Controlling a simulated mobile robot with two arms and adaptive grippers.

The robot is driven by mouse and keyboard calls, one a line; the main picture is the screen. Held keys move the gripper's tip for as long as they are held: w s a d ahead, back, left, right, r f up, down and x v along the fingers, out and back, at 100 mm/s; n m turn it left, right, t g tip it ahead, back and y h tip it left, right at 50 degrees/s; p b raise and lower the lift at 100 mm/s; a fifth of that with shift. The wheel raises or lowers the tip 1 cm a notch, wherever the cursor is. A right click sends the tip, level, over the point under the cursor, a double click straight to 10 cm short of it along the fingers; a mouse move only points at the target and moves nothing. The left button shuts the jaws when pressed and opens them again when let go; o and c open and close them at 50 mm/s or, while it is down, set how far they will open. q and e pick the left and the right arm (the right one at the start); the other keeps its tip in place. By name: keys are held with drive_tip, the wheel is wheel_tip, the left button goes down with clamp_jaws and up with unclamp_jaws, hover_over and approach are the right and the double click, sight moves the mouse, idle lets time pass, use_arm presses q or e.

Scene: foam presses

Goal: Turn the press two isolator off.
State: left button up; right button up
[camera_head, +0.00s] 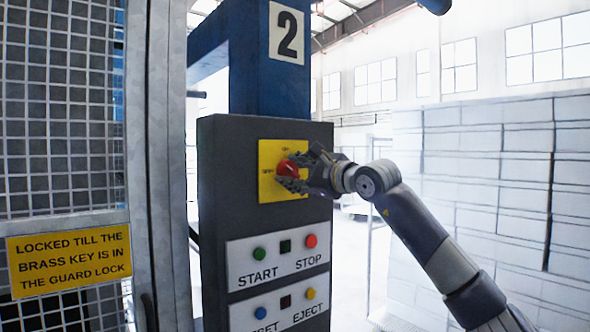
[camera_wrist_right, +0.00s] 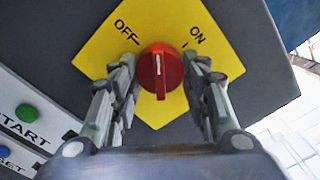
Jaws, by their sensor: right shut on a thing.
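In the right wrist view the knob (camera_wrist_right: 160,72) sits between the OFF and ON marks of the plate (camera_wrist_right: 150,22). Its white line stands upright in that picture, roughly between the two marks. My right gripper (camera_head: 294,170) comes in from the right and is shut on the knob, one finger on each side, as the wrist view (camera_wrist_right: 163,75) shows. My left gripper is not in view.
Below the knob are a START/STOP panel (camera_head: 278,272) and a second panel (camera_head: 300,295) with an EJECT label. A mesh guard (camera_head: 62,120) with a yellow sign (camera_head: 69,258) stands at left. Pale stacked blocks (camera_head: 480,190) stand behind my right arm.

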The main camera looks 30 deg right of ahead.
drive_tip(key=n+p, duration=0.1)
drive_tip(key=n, duration=0.2)
drive_tip(key=shift+r+n, duration=0.1)
drive_tip(key=shift+n, duration=0.2)
drive_tip(key=shift+n+p, duration=0.75)
drive_tip(key=shift+n, duration=1.15)
drive_tip(key=o, duration=1.1)
